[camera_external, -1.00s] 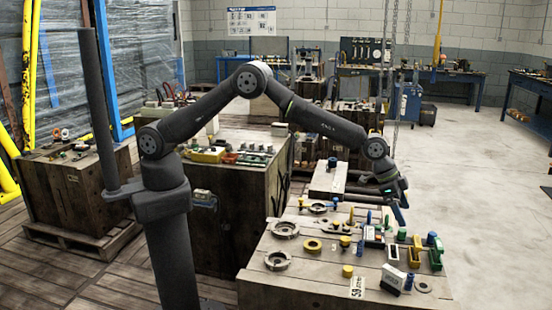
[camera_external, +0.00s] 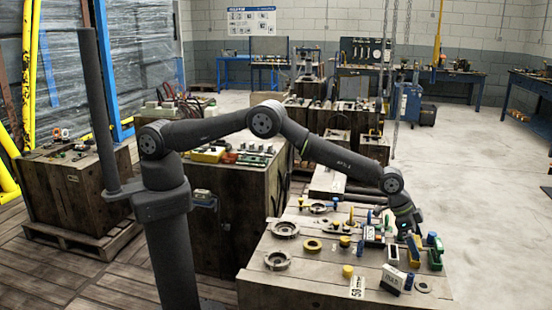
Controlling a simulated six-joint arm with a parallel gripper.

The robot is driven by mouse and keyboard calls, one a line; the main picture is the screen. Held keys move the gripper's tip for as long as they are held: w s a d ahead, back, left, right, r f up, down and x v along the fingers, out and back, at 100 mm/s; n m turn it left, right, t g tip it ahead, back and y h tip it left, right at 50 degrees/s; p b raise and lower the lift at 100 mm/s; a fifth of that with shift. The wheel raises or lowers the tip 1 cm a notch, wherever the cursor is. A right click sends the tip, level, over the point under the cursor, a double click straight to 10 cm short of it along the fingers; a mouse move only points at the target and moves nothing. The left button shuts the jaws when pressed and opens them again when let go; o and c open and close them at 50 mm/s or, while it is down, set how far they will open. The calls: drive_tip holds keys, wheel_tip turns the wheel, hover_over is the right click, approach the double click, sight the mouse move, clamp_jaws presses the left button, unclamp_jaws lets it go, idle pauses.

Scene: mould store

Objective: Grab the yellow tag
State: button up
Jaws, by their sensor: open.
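My gripper (camera_external: 407,230) is low over the right part of the wooden bench top (camera_external: 322,270), pointing down among small parts. Its jaws are small here, and I cannot see anything held between them. A narrow yellow piece (camera_external: 413,252) stands close by the fingertips, partly covered by the gripper; it may be the yellow tag, but I cannot tell for sure. I cannot tell if the gripper touches it.
The front left of the top has free room.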

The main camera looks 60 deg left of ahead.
drive_tip(key=shift+w+d+f, duration=0.2)
drive_tip(key=shift+d+f, duration=0.05)
drive_tip(key=shift+f, duration=0.35)
drive_tip(key=c, duration=1.1)
drive_tip(key=shift+r, duration=0.1)
